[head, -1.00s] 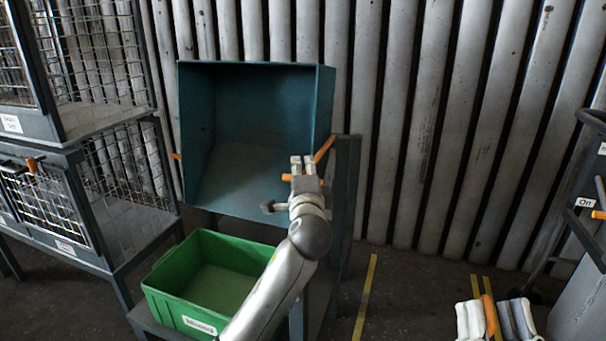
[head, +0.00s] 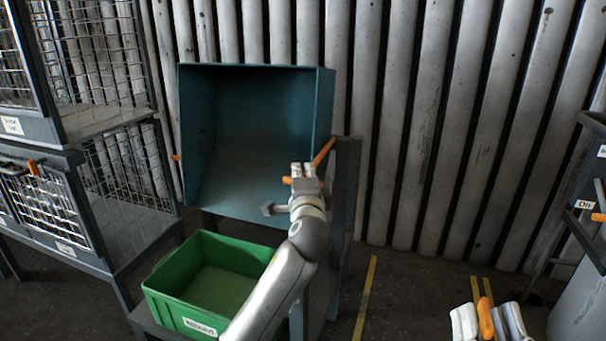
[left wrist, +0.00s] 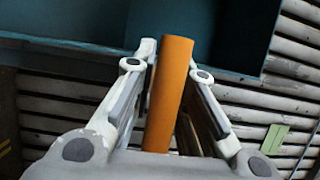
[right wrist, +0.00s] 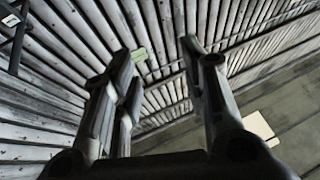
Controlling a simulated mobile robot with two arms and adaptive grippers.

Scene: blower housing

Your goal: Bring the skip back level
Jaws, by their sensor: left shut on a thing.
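The skip (head: 255,130) is a dark teal bin in the head view. It is tipped forward, its open side faces me, and its inside looks empty. An orange lever (head: 325,151) sits at its right side by a dark stand (head: 346,190). My left gripper (head: 303,170) is at the skip's lower right corner. In the left wrist view my left gripper (left wrist: 165,70) has its fingers on both sides of the orange lever (left wrist: 168,95), shut on it. My right gripper (head: 487,322) is at the lower right of the head view; in the right wrist view (right wrist: 160,55) it is open and empty.
A green crate (head: 190,305) with a label stands below the skip, partly behind my left arm. Wire-mesh cages (head: 105,190) stand at the left. A dark frame with labels (head: 580,150) is at the right. The floor has yellow lines (head: 366,295) and free room in the middle.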

